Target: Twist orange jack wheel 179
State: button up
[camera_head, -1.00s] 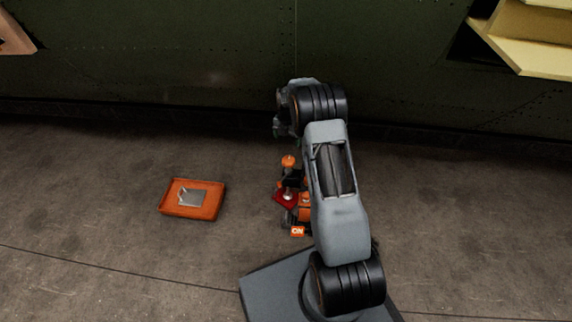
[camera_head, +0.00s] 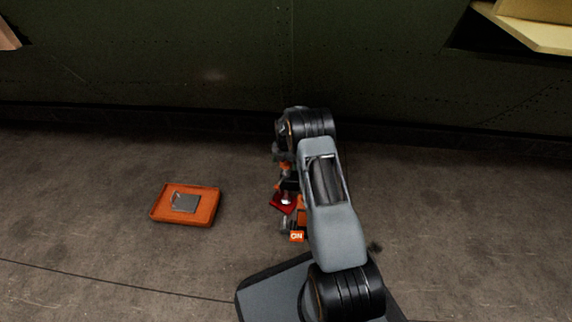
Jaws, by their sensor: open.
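An orange jack (camera_head: 302,215) stands on the floor just left of my arm, partly hidden behind it. It has a dark red plate (camera_head: 283,203) and a small orange tag (camera_head: 297,237) with white lettering. Its orange wheel (camera_head: 285,166) is at the top of the jack and shows only as a small patch below my wrist. My gripper (camera_head: 281,158) is open, small and dark in the picture, at or just above the wheel. I cannot tell whether the fingers are around the wheel or touching it.
An orange tray (camera_head: 157,215) with a grey metal piece (camera_head: 184,203) lies on the floor to the left. The dark green fuselage wall (camera_head: 150,60) runs across the back. A pale yellow structure (camera_head: 525,30) juts out at upper right.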

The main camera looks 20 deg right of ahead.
jog(key=shift+f, duration=0.2)
jog(key=shift+c, duration=0.3)
jog(key=c, duration=0.9)
jog(key=shift+o, duration=0.2)
